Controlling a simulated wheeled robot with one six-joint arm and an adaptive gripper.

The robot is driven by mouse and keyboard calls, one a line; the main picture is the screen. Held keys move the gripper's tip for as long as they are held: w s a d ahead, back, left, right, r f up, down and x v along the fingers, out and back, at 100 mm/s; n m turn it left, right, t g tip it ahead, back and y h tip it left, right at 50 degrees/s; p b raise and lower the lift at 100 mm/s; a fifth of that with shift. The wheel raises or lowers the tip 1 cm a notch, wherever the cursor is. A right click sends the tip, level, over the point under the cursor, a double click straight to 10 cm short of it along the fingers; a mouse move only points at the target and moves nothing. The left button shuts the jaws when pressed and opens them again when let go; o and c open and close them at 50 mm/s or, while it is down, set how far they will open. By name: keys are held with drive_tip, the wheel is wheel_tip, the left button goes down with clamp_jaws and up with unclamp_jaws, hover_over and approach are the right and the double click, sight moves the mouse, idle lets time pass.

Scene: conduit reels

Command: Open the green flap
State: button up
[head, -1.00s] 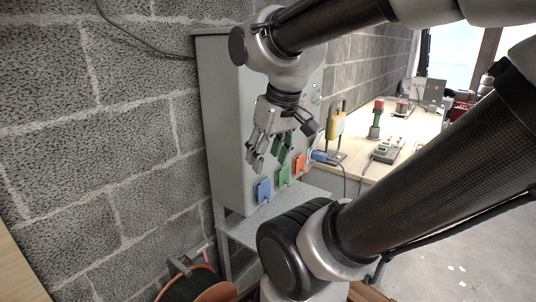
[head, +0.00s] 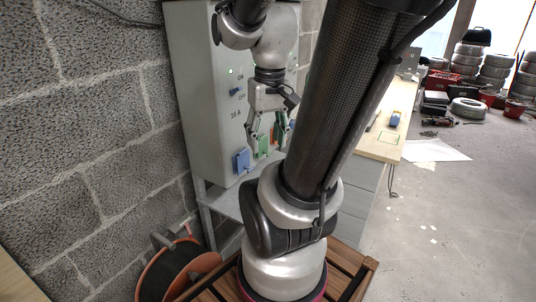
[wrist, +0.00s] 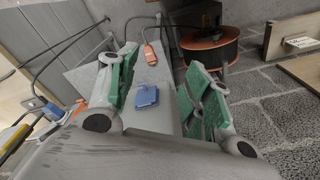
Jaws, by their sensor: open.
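The green flap (head: 262,147) is on the front of a grey cabinet (head: 186,90) in the head view, between a blue flap (head: 241,161) and an orange flap partly hidden behind my gripper. My gripper (head: 267,138) is open, pointing down in front of the panel, its fingers overlapping the green flap's area. I cannot tell whether it touches the flap. In the wrist view my open gripper (wrist: 160,65) shows green finger pads, with the blue flap (wrist: 146,96) between the fingers. I cannot make out the green flap there.
An orange reel (head: 178,272) stands on the floor below the cabinet, beside a block wall (head: 95,130). A workbench (head: 391,137) is to the right. In the wrist view an orange connector (wrist: 150,54) and a blue plug (wrist: 51,111) show with cables.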

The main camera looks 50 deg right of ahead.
drive_tip(key=s+d+f+m+g+y, duration=0.1)
drive_tip(key=s+d+f+m+y, duration=0.15)
drive_tip(key=f+m, duration=0.2)
drive_tip(key=s+d+f+m+g+y, duration=0.1)
drive_tip(key=d+f+m+y, duration=0.15)
drive_tip(key=f, duration=0.25)
drive_tip(key=m+t+h, duration=0.1)
drive_tip(key=m+t, duration=1.8)
drive_tip(key=m, duration=0.3)
approach(266, 148)
drive_tip(key=w+a, duration=0.3)
drive_tip(key=w, duration=0.2)
drive_tip(key=shift+w, duration=0.35)
drive_tip(key=shift+f, duration=0.15)
clamp_jaws()
